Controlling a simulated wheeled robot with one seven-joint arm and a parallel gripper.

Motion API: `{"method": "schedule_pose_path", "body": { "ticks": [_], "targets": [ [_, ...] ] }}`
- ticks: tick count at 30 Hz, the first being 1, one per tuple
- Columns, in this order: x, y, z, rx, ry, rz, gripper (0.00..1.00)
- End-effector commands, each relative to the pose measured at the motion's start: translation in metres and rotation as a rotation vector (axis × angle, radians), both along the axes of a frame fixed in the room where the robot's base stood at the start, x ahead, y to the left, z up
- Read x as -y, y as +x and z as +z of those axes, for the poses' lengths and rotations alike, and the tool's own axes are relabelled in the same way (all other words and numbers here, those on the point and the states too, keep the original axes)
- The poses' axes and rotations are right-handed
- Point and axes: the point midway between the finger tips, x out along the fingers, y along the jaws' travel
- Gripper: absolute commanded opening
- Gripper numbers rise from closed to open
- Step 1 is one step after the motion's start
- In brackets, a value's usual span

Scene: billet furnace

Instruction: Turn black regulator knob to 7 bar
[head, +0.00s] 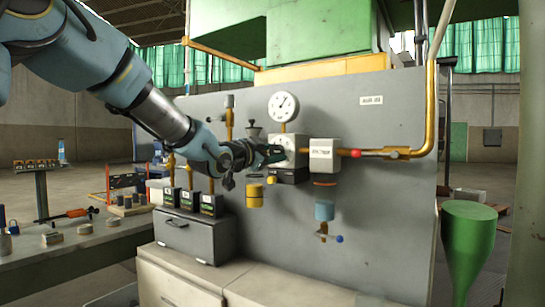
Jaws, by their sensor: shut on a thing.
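My gripper (274,154) reaches in from the left and is shut on the black regulator knob at the front of the pale regulator body (291,144). The fingers hide most of the knob, and I cannot read its setting. A round white pressure gauge (283,106) with a dark needle sits just above the regulator on the grey panel (385,200). The needle's reading is too small to make out.
A yellow cylinder (255,195) hangs below my gripper. A grey drawer box (195,235) stands lower left. A green funnel (468,225) is at right.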

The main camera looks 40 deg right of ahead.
Motion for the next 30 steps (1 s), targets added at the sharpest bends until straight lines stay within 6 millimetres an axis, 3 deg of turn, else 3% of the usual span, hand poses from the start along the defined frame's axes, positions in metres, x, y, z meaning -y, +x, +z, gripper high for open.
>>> {"method": "schedule_pose_path", "body": {
  "ticks": [8, 9, 16, 25, 30],
  "targets": [
    [0.000, 0.000, 0.000, 0.000, 0.001, 0.001, 0.00],
    [0.000, 0.000, 0.000, 0.000, 0.001, 0.001, 0.56],
    [0.000, 0.000, 0.000, -0.001, 0.001, 0.001, 0.81],
    [-0.003, -0.001, 0.000, 0.000, 0.001, 0.001, 0.81],
    [-0.024, -0.005, 0.000, 0.003, 0.001, 0.003, 0.81]
  ]
}}
